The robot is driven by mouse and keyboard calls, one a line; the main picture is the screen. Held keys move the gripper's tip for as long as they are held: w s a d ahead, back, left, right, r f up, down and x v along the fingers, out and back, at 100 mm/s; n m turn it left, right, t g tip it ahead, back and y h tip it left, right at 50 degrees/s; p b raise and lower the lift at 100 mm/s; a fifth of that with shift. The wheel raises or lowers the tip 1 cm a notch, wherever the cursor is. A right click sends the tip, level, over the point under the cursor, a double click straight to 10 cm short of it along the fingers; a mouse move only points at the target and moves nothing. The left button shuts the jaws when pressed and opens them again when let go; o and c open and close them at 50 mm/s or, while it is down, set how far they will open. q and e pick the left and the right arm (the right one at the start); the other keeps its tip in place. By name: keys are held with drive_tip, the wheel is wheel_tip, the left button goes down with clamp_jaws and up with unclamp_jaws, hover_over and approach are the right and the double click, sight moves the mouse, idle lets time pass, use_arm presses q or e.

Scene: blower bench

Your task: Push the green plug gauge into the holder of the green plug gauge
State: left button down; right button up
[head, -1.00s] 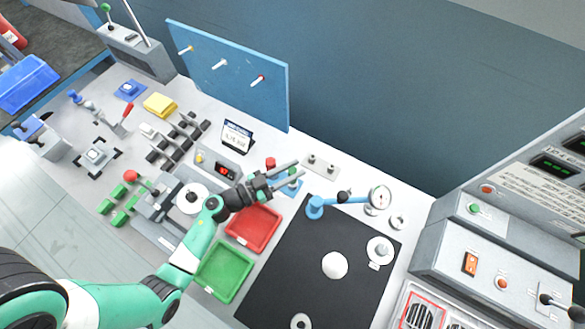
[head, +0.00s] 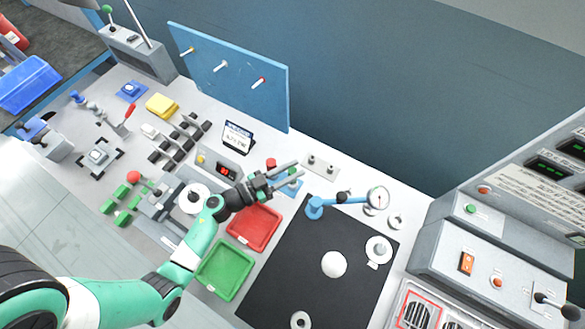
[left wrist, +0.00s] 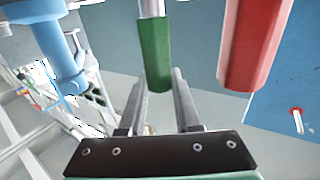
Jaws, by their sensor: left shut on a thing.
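My left gripper (head: 285,179) is over the back of the bench, behind the red tray. In the left wrist view its two fingers (left wrist: 160,90) are on either side of the lower end of the green plug gauge (left wrist: 154,45), shut on it. The gauge has a green handle and a bright metal part at the top edge of that view. The red plug gauge (left wrist: 252,45) is beside it on the right, apart from the fingers; its red end also shows in the head view (head: 271,162). A blue block, perhaps the holder, is mostly hidden by the fingers. I cannot tell how deep the gauge sits.
A red tray (head: 277,238) and a green tray (head: 240,287) lie in front of the gripper. A blue arm with a dial gauge (head: 378,198) stands to the right on the black mat (head: 290,285). A blue pegboard (head: 225,75) rises behind.

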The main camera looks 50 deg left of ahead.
use_arm(q)
drive_tip(key=shift+f, duration=0.35)
idle(0.3)
drive_tip(key=shift+r, duration=0.1)
drive_tip(key=shift+r+p, duration=0.3)
drive_tip(key=shift+p, duration=0.15)
drive_tip(key=shift+d+p, duration=0.1)
drive_tip(key=shift+p, duration=0.2)
idle(0.5)
drive_tip(key=shift+f, duration=0.35)
idle(0.6)
drive_tip(key=shift+r+p, duration=0.3)
drive_tip(key=shift+p, duration=0.1)
idle(0.5)
